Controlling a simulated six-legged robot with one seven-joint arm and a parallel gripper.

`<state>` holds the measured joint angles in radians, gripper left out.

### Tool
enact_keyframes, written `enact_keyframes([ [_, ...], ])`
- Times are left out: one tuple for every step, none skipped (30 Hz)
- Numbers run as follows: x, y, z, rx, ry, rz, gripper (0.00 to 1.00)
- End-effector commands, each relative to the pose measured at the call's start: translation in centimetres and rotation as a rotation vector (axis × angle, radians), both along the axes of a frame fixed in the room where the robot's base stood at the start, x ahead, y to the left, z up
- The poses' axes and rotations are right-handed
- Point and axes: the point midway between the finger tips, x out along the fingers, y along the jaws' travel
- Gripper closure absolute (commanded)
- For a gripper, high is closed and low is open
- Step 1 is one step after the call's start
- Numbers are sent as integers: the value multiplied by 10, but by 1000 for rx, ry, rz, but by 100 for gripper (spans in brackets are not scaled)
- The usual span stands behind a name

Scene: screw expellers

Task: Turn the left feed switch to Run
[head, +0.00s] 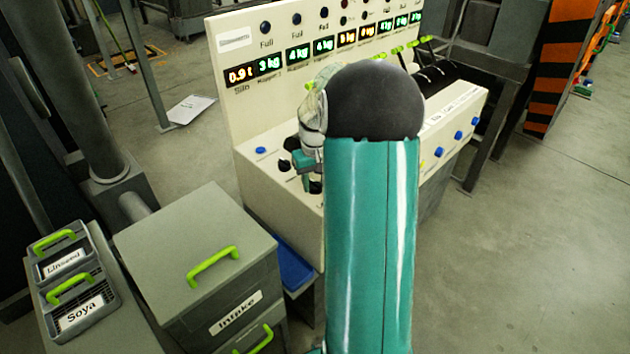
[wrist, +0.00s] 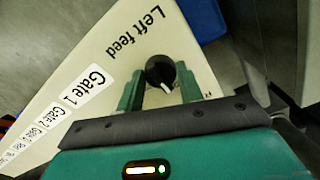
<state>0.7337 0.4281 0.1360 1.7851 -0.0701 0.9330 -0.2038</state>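The left feed switch (wrist: 160,71) is a round black knob with a white pointer mark, beside the printed words "Left feed" (wrist: 138,30) in the wrist view. Its mark points toward the bottom of that view, toward my gripper's palm. My gripper (wrist: 159,76) is open, with one teal finger on each side of the knob and a gap visible on both sides. I cannot tell how deep the knob sits between the fingertips. A small label by the right finger is mostly hidden. In the head view, my arm covers much of the cream console (head: 262,190), and my gripper is partly hidden above its left end.
A "Gate 1" label (wrist: 84,90) and further gate labels lie left of the switch. The console's upright panel (head: 228,60) carries several lit displays. A grey Intake cabinet (head: 190,240) and bins marked Linseed (head: 75,235) and Soya (head: 112,300) stand at left. Floor at right is clear.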

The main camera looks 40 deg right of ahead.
Motion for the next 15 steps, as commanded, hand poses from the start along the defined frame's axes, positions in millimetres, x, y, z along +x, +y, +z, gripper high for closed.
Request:
enact_keyframes([
  [0,0,0,0,0,0,74],
  [0,0,0,0,0,0,80],
  [0,0,0,0,0,0,87],
  [0,0,0,0,0,0,87],
  [0,0,0,0,0,0,87],
  [0,0,0,0,0,-1,87],
  [0,0,0,0,0,-2,87],
  [0,0,0,0,0,-3,87],
  [0,0,0,0,0,-6,87],
  [0,0,0,0,0,-10,87],
  [0,0,1,0,0,-15,87],
  [0,0,1,-1,0,-23,87],
  [0,0,1,-1,0,-31,87],
  [0,0,1,-1,-1,-39,87],
  [0,0,1,-1,-1,-53,87],
])
